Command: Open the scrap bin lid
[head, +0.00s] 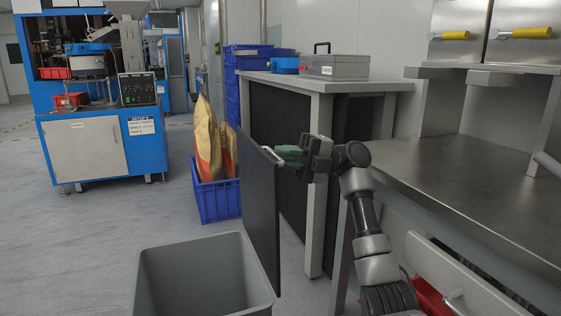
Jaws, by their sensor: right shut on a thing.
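The grey scrap bin (160,275) stands on the floor at the bottom centre, with its top uncovered and its inside showing. Its dark lid (260,220) stands upright along the bin's right side. A light handle (271,156) is at the lid's top edge. My right gripper (284,155) reaches in from the right and is shut on the handle at the top of the lid. The fingers partly hide the handle. My left gripper is not in view.
A steel workbench (480,190) is on the right. A side table (380,86) with a grey toolbox (335,66) stands behind my right arm. A blue crate (215,203) with sacks is behind the bin. The floor (90,240) to the left is clear.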

